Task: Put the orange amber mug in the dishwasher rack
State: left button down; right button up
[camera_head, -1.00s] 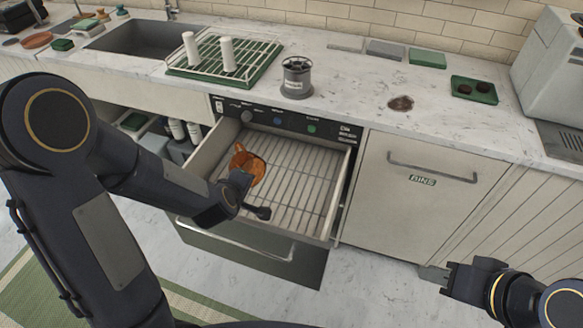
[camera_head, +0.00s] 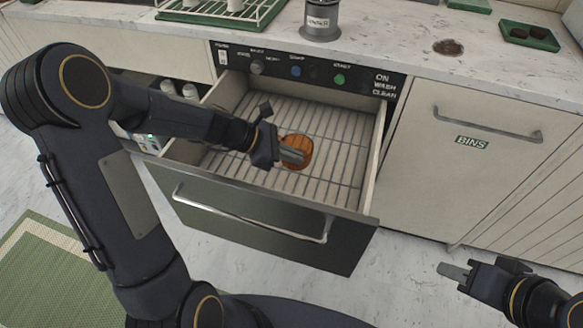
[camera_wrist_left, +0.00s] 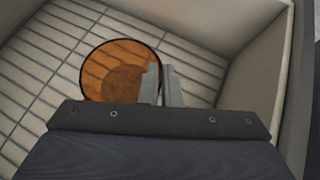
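The orange amber mug (camera_head: 299,151) is inside the pulled-out dishwasher rack (camera_head: 325,188), near its middle. In the left wrist view, the mug (camera_wrist_left: 112,75) shows its round open top, with the wire grid around it. My left gripper (camera_head: 292,155) reaches into the drawer from the left. Its two fingers (camera_wrist_left: 161,85) are close together at the right side of the mug's rim and look shut on its wall. Whether the mug's base touches the wires cannot be told. My right gripper (camera_head: 453,271) is empty, fingers together, at lower right, away from the drawer.
The drawer's front panel (camera_head: 250,222) with its handle hangs below the rack. A bins cupboard (camera_head: 470,170) stands to the right. On the counter are a grey canister (camera_head: 321,22), a green tray (camera_head: 530,36) and a drying rack (camera_head: 222,12). The rack's right part is clear.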

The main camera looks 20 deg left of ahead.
pick_arm(q)
notch_tip(320, 180, down, 6)
jog(key=shift+b, duration=0.85)
jog(key=c, duration=1.6)
grip_release()
jog(key=shift+r, duration=0.1)
